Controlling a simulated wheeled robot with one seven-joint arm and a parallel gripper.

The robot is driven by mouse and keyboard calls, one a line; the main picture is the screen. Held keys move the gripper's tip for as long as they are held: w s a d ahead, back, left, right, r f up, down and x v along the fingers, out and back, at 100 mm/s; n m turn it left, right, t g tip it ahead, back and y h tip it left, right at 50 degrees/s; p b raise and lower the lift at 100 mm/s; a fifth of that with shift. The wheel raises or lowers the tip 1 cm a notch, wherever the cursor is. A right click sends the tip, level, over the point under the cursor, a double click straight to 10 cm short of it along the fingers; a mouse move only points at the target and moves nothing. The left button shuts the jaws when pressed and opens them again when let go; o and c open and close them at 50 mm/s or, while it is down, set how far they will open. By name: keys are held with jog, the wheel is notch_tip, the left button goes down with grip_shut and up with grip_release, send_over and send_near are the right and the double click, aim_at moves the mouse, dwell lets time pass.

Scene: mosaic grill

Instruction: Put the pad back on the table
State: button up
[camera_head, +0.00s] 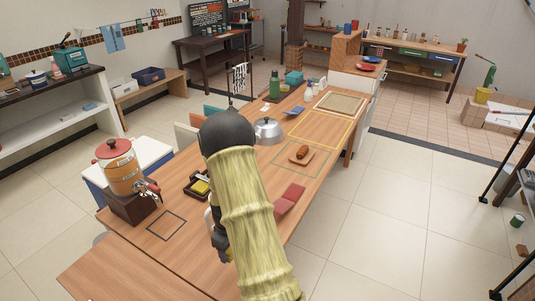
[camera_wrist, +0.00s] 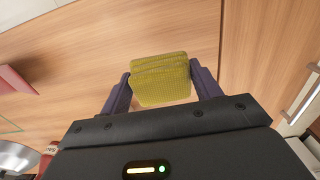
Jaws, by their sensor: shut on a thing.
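My gripper (camera_wrist: 160,88) is shut on a yellow-green textured pad (camera_wrist: 160,80) that looks like a few stacked layers, with one dark finger on each side of it. The pad is over the bare wooden table (camera_wrist: 70,35); I cannot tell whether it touches the wood. The long wooden table (camera_head: 115,270) runs from the front left toward the back right.
A dark tray with a yellow item (camera_head: 200,188), an orange dispenser (camera_head: 122,168), a kettle (camera_head: 267,130) and a red folded item (camera_head: 289,198) are near my arm. A dark square outline (camera_head: 166,225) encloses bare table. The front left table end is clear.

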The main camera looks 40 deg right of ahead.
jog(key=shift+w+f, duration=0.1)
jog(key=shift+f, duration=0.05)
jog(key=shift+d+f, duration=0.1)
jog(key=shift+f, duration=0.25)
jog(key=f, duration=0.2)
jog(key=f+p, duration=0.1)
jog(key=f, duration=0.1)
jog(key=shift+a+f, duration=0.2)
jog(key=shift+f, duration=0.1)
jog(key=shift+s+f, duration=0.15)
jog(key=shift+s, duration=0.05)
jog(key=shift+f, duration=0.55)
jog(key=shift+d+f+p, duration=0.1)
jog(key=shift+f+p, duration=0.45)
jog(key=shift+f, duration=1)
